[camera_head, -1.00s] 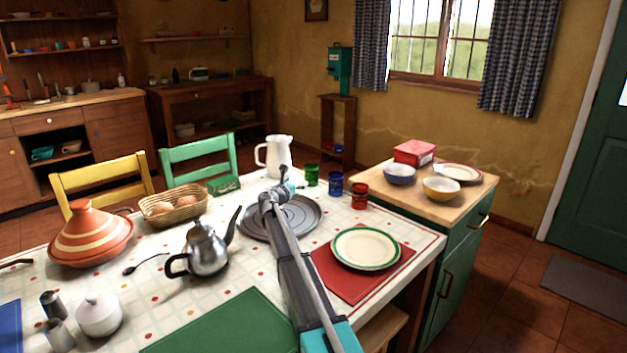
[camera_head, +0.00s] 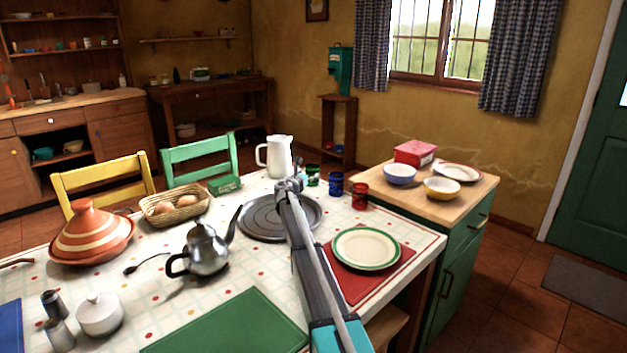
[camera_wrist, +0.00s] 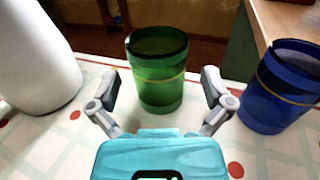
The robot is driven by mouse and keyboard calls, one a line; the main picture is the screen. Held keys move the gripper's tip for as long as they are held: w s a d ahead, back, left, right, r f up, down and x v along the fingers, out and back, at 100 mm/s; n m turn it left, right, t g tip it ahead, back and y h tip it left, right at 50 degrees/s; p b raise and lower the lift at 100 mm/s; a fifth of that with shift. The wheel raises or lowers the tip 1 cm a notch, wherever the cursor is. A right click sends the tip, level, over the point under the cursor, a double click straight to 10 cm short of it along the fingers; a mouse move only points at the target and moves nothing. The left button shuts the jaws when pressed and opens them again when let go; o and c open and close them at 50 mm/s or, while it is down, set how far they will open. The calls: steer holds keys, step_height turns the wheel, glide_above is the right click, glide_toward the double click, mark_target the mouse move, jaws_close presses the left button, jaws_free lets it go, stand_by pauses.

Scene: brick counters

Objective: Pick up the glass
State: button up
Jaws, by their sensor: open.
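A green glass (camera_wrist: 158,85) stands upright on the table, centred in the wrist view. My gripper (camera_wrist: 161,88) is open, with one finger on each side of the glass and a visible gap to both. I cannot tell how far the fingertips reach along it. In the head view the green glass (camera_head: 313,178) is partly hidden by my gripper (camera_head: 290,184). A blue glass (camera_head: 336,184) and a red glass (camera_head: 360,194) stand to its right. The blue glass (camera_wrist: 280,88) is close to my right finger in the wrist view.
A white pitcher (camera_head: 279,157) stands left of the green glass, also in the wrist view (camera_wrist: 38,60). A grey round tray (camera_head: 258,231) and a plate (camera_head: 366,249) lie nearer on the table (camera_head: 215,300). A wooden-topped cabinet (camera_head: 430,207) stands at the right.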

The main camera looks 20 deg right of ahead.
steer(key=shift+w+d, duration=0.1)
stand_by(0.3)
steer(key=shift+x, duration=2.6)
steer(key=shift+w+f, duration=0.1)
steer(key=shift+f, duration=0.05)
steer(key=c, duration=1.1)
